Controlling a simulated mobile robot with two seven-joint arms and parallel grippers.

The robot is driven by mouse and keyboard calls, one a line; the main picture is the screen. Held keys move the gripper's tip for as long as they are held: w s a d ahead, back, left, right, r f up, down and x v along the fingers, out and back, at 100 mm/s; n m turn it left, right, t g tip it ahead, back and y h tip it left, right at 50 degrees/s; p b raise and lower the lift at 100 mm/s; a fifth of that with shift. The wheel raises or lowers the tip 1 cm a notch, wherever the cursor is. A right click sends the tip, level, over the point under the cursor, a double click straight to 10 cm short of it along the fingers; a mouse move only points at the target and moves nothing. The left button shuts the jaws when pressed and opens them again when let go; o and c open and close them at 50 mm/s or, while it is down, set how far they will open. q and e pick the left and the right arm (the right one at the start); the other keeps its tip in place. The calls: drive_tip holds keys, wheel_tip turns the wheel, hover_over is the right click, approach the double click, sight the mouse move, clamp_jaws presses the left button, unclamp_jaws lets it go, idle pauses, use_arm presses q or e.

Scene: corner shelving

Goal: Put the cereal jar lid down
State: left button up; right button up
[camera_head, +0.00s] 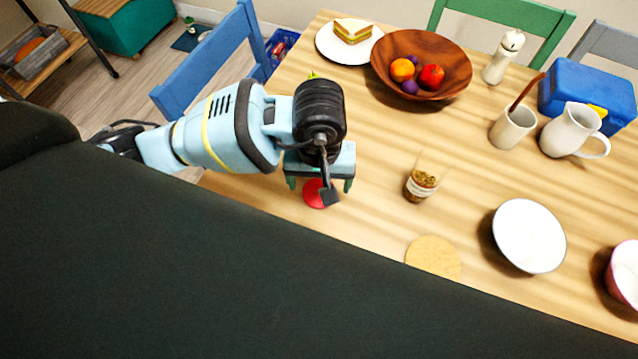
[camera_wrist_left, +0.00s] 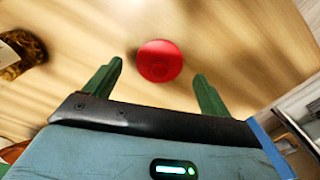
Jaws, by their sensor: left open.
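A round red lid (camera_head: 315,194) lies on the wooden table (camera_head: 375,220), partly covered by my left gripper in the head view. In the left wrist view the lid (camera_wrist_left: 159,61) is between and just beyond the two green fingers. My left gripper (camera_head: 320,184) is open, with both fingers apart from the lid. A jar of cereal (camera_head: 421,186) without a lid stands on the table to the right of the gripper. It shows partly at the left edge of the left wrist view (camera_wrist_left: 20,53). My right gripper is not in view.
A white bowl (camera_head: 529,236) and a round tan mat (camera_head: 433,257) lie to the right. A fruit bowl (camera_head: 446,76), a sandwich plate (camera_head: 331,45), a mug (camera_head: 511,128), a white pitcher (camera_head: 572,131) and a blue box (camera_head: 588,92) are toward the back. Table around the lid is clear.

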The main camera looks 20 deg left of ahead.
use_arm(q)
wheel_tip(320, 180, up, 9)
drive_tip(key=shift+r, duration=0.2)
idle(0.6)
